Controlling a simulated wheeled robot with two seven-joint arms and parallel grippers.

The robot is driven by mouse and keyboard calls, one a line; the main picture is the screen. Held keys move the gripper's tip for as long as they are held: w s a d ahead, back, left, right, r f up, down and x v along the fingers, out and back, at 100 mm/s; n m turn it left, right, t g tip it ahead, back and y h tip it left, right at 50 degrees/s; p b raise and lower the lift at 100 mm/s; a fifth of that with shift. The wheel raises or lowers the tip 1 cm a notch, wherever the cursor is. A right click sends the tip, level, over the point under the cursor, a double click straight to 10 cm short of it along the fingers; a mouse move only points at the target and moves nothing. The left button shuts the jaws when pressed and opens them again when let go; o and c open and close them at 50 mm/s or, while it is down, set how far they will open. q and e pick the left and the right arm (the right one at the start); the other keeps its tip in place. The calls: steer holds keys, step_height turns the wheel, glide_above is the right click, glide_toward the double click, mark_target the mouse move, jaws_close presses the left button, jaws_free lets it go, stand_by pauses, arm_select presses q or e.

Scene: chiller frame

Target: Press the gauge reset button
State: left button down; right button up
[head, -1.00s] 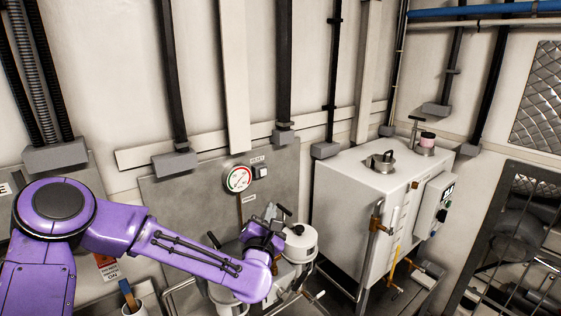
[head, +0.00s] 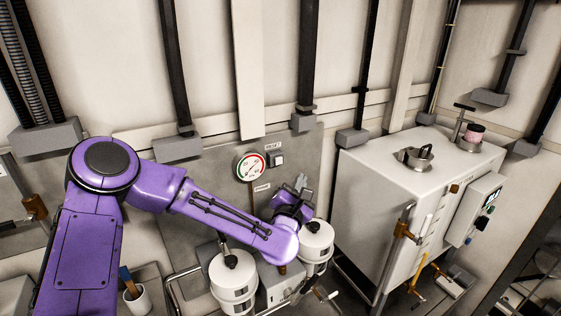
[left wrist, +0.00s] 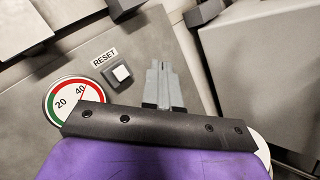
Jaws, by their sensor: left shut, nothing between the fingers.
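The gauge (head: 251,167) is a round white dial with a green and red rim on the grey panel (head: 215,180). The reset button (head: 277,160) is a small pale square in a dark housing, just right of the gauge and under a RESET label. In the left wrist view the button (left wrist: 121,74) and the gauge (left wrist: 72,103) show clearly. My left gripper (head: 301,182) is below and to the right of the button, apart from it. Its grey fingers (left wrist: 159,68) are together and empty, to the right of the button in the wrist view. My right gripper is not in view.
Two white canisters (head: 232,278) (head: 316,240) stand below the panel. A large white tank box (head: 385,185) stands to the right. A white cup (head: 137,300) with a brush is at lower left. The panel around the button is clear.

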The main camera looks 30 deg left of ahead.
mark_target(279, 160)
arm_select(q)
steer(key=w+a+p, duration=0.1)
steer(key=w+a, duration=0.3)
steer(key=a, duration=0.3)
stand_by(2.0)
steer(key=shift+w+a, duration=0.15)
steer(key=shift+a, duration=0.15)
steer(key=shift+w+a+b, duration=0.2)
steer(key=shift+a+b, duration=0.1)
steer(key=shift+a, duration=0.1)
stand_by(0.6)
steer(key=shift+d, duration=0.1)
steer(key=shift+s+d+b, duration=0.3)
steer(key=shift+s+d, duration=0.15)
steer(key=shift+d, duration=0.25)
